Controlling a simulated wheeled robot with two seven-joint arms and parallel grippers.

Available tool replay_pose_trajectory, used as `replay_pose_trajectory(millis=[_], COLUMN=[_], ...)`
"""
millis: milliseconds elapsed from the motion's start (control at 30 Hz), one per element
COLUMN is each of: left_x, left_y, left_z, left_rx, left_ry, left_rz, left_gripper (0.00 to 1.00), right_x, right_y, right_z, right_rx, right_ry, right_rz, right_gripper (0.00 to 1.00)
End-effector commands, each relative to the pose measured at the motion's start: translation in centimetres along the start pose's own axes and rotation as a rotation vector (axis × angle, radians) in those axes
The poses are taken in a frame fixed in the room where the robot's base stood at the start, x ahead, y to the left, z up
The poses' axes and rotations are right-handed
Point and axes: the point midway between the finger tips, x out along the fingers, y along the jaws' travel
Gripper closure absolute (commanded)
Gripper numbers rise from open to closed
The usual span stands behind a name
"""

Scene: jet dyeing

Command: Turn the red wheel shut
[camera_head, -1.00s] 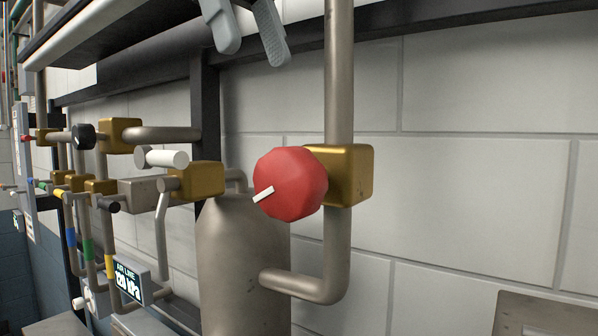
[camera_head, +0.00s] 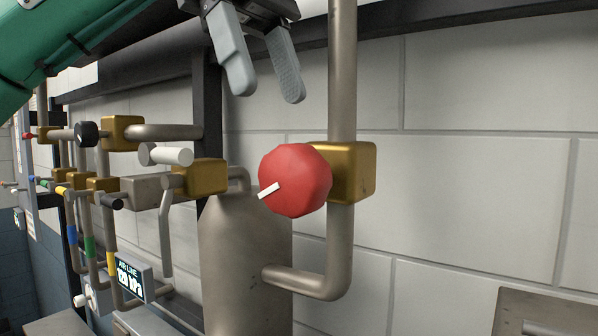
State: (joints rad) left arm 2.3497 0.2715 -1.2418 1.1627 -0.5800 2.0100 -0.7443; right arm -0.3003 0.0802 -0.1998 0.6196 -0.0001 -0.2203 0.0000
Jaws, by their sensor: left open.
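The red wheel (camera_head: 298,176) is a faceted knob on a brass valve block (camera_head: 353,172), fixed to a vertical steel pipe (camera_head: 342,70). A white mark on the wheel points to the lower left. My left gripper (camera_head: 272,97) hangs above the wheel and slightly to its left, fingers pointing down. Its two grey fingers are apart, with nothing between them. It does not touch the wheel. My right gripper is not in view.
A grey tank (camera_head: 245,262) stands below the wheel. At left are a brass valve with a white handle (camera_head: 165,155), a black knob (camera_head: 86,135), several thin pipes and a gauge display (camera_head: 130,277). The tiled wall (camera_head: 470,190) at right is clear.

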Motion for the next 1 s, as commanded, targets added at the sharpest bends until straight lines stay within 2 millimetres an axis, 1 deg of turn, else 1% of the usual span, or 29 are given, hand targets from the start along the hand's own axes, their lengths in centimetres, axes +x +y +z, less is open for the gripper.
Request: replay_pose_trajectory(millis=[33, 167, 200, 400, 500, 600, 800, 1000], left_x=[0.5, 1.4, 2.0, 4.4, 6.0, 7.1, 8.8, 9.5], left_y=[0.1, 0.0, 0.0, 0.0, 0.0, 0.0, 0.0, 0.0], left_z=[-0.1, -0.1, -0.1, -0.1, -0.1, -0.1, 0.0, 0.0], left_rx=[0.003, 0.002, 0.003, 0.003, 0.003, 0.001, -0.001, -0.001], left_ry=[-0.002, -0.006, -0.003, -0.006, -0.002, -0.003, -0.002, -0.003], left_rz=[-0.002, 0.002, 0.001, 0.003, 0.001, 0.004, 0.006, 0.006], left_gripper=[0.51, 0.51, 0.51, 0.51, 0.51, 0.51, 0.51, 0.51], right_x=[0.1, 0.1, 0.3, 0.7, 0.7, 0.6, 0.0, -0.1], right_y=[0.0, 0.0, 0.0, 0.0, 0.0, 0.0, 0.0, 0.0], right_z=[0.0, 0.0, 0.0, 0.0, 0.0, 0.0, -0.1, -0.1], right_rx=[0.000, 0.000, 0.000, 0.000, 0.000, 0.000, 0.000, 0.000], right_ry=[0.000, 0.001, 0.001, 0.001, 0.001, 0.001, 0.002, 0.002], right_rz=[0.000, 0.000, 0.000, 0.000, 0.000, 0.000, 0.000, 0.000], right_gripper=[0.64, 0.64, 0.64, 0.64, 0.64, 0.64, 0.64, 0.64])
